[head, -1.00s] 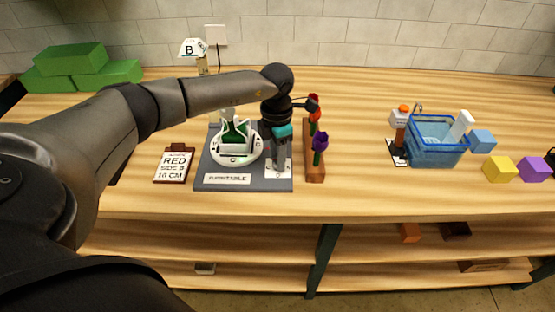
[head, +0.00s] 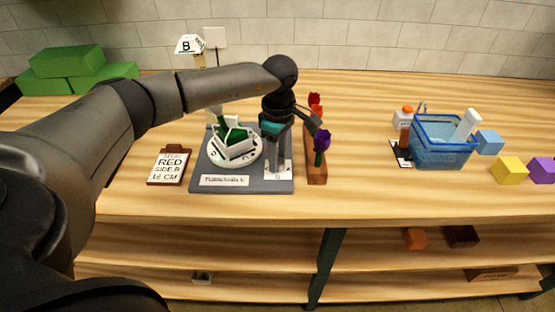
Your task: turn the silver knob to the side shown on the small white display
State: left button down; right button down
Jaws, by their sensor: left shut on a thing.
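My left gripper (head: 277,168) points straight down over the front right of the grey turntable base (head: 225,181). It is shut at the white dial plate (head: 286,174); the silver knob is mostly hidden between its fingers. The round white turntable (head: 250,157) lies left of the gripper and carries a white-edged holder with green inside (head: 232,140). A small white display (head: 190,44) on a post behind my arm reads "B". My right gripper is out of view.
A clipboard card (head: 169,168) reading "RED SIDE B 16 CM" lies left of the base. A wooden flower rack (head: 316,172) with red and purple flowers stands close right of the gripper.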

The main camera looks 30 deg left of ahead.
aim_at(279, 159)
pick_arm(q)
jog(key=m+b, duration=0.1)
jog(key=m, duration=0.2)
jog(key=shift+w+m, duration=0.1)
jog(key=shift+m, duration=0.2)
jog(key=shift+r+m+b, duration=0.1)
jog(key=shift+m+b, duration=0.4)
jog(key=shift+m, duration=1)
jog(key=c, duration=0.5)
grip_release()
notch_tip(279, 159, up, 15)
jog(key=p, duration=0.1)
jog(key=shift+d, duration=0.15)
